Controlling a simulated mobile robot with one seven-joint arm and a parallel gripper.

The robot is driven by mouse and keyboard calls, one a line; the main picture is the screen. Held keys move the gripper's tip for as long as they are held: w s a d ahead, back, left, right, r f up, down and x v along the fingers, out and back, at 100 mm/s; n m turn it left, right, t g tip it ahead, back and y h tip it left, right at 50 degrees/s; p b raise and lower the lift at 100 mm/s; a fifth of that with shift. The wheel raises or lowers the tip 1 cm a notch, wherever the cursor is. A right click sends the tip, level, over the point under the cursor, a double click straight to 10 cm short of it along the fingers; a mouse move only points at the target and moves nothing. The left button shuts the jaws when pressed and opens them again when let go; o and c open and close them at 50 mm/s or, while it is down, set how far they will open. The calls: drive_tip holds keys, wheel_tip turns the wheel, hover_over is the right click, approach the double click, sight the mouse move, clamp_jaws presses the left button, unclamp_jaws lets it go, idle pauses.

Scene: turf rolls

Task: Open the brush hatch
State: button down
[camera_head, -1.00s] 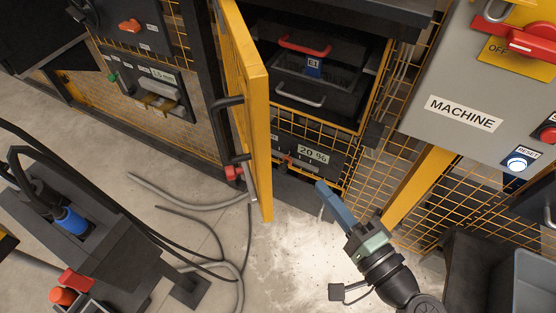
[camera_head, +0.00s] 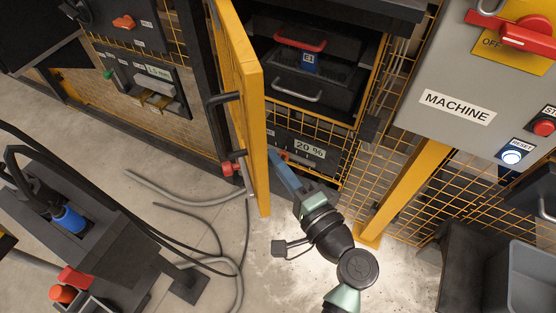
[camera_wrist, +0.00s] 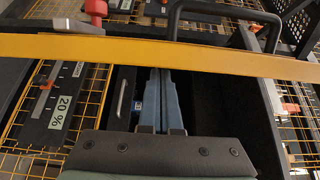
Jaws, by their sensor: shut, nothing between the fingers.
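The brush hatch appears to be the yellow-framed door (camera_head: 254,140), which stands swung out from the machine front with a black handle (camera_head: 222,100) on its left face. In the wrist view its yellow edge (camera_wrist: 160,48) crosses the picture, with the black handle (camera_wrist: 225,12) beyond it. My gripper (camera_head: 272,155) is shut and empty, its blue fingers close to the door's right side near its lower part. In the wrist view the shut fingers (camera_wrist: 160,85) point toward the yellow edge. I cannot tell whether they touch it.
Behind the door is an opening with a black bin (camera_head: 312,80) labelled E1 and a "20 %" plate (camera_head: 310,149). A grey MACHINE panel (camera_head: 470,90) stands at right. Grey hoses (camera_head: 190,205) lie on the floor at left. A grey tub (camera_head: 530,275) is at lower right.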

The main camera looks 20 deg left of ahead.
drive_tip(key=shift+s+a, duration=0.1)
drive_tip(key=s+a+p, duration=0.1)
drive_tip(key=s+a, duration=0.5)
drive_tip(key=a, duration=0.5)
drive_tip(key=s+a+p, duration=0.1)
drive_tip(key=s+a, duration=0.6)
drive_tip(key=a, duration=0.5)
drive_tip(key=shift+a, duration=0.3)
drive_tip(key=b+v, duration=0.4)
drive_tip(key=v, duration=0.9)
